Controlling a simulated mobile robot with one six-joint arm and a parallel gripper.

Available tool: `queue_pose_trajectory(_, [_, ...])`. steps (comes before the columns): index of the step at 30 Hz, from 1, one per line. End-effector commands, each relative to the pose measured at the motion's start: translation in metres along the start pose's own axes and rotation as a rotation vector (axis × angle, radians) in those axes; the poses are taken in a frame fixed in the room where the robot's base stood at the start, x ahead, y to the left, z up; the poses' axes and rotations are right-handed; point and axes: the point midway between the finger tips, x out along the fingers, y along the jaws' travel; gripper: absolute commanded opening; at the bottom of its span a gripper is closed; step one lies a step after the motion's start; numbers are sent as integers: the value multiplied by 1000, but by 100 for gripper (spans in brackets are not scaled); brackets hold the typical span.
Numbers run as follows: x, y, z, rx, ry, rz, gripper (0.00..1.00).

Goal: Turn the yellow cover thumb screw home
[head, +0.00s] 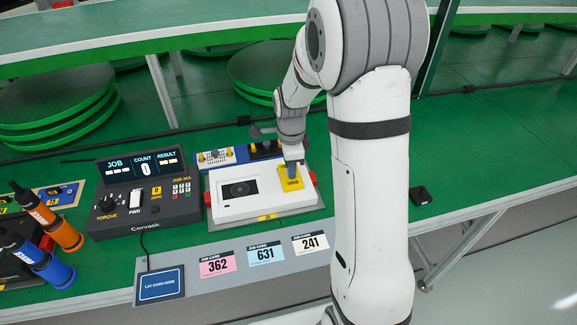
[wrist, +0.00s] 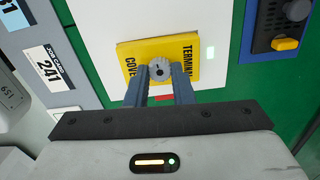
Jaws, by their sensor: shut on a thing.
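The yellow cover (head: 291,179) lies on the right part of a white unit (head: 233,205). In the wrist view the yellow cover (wrist: 190,62) carries printed words, partly hidden, with "COVE" and "TERMINAL" readable. The grey ribbed thumb screw (wrist: 160,70) stands at the middle of the cover. My gripper (wrist: 160,82) is shut on the thumb screw, one blue-grey finger on each side. In the head view my gripper (head: 292,170) points down at the cover and hides the screw. How deep the screw sits cannot be told.
A Corvask controller (head: 146,190) with a lit display stands left of the unit. Job cards 362 (head: 217,263), 631 (head: 266,254) and 241 (head: 310,242) lie in front. Orange (head: 60,228) and blue (head: 48,262) drivers are at far left. A small black block (head: 420,196) lies right.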

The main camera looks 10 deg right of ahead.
Motion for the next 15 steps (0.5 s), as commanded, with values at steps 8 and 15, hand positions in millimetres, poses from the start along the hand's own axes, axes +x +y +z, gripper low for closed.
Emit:
queue_pose_trajectory(8, [-3,-2,2,54,-3,-8,0])
queue_pose_trajectory(15, [-4,-2,2,59,-3,-9,0])
